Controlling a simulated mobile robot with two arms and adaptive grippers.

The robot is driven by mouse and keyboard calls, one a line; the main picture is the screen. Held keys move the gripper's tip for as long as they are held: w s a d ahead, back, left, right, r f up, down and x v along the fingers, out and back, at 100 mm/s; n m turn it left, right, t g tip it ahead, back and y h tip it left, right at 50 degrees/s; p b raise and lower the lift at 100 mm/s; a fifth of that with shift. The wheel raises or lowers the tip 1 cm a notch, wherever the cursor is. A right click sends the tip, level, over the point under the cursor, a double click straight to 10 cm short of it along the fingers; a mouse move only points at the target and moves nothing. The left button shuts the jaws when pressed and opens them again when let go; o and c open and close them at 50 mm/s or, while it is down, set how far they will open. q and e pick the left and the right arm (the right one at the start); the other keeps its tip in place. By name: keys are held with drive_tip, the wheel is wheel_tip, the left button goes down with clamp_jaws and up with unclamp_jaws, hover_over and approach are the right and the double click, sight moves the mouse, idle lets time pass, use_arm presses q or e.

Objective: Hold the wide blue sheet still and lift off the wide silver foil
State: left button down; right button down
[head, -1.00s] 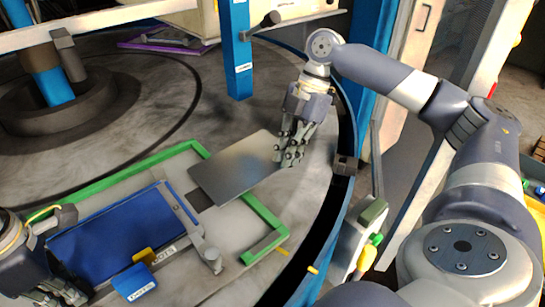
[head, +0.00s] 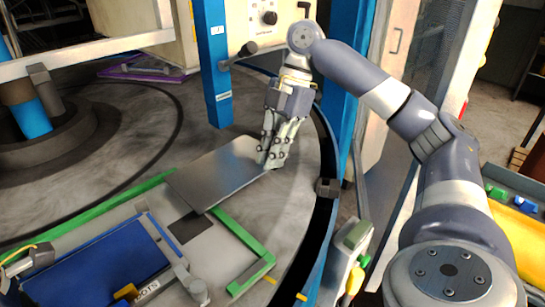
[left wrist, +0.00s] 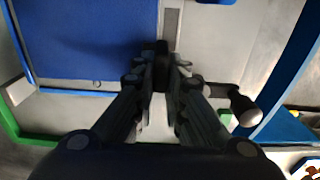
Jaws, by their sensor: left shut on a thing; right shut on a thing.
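The wide silver foil (head: 212,180) is a flat grey sheet in the head view, over the far right corner of the green frame. My right gripper (head: 270,160) is shut on its right edge, and the foil looks raised. The wide blue sheet (head: 85,268) lies at lower left inside the frame; it also shows in the left wrist view (left wrist: 85,40). My left gripper (left wrist: 160,65) has its fingers together at the sheet's edge there, apparently gripping it; the contact is dark. In the head view only part of my left arm shows at the left edge.
A grey clamp bar (head: 170,255) crosses beside the blue sheet. A yellow block (head: 126,292) stands at the near edge. The green frame (head: 240,240) surrounds the work area. A blue post (head: 213,65) rises behind the foil. Bare round table lies beyond the frame.

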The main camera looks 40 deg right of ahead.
idle(0.4)
use_arm(q)
drive_tip(key=c, duration=1.6)
unclamp_jaws()
drive_tip(key=shift+o, duration=0.2)
wheel_tip(320, 180, up, 12)
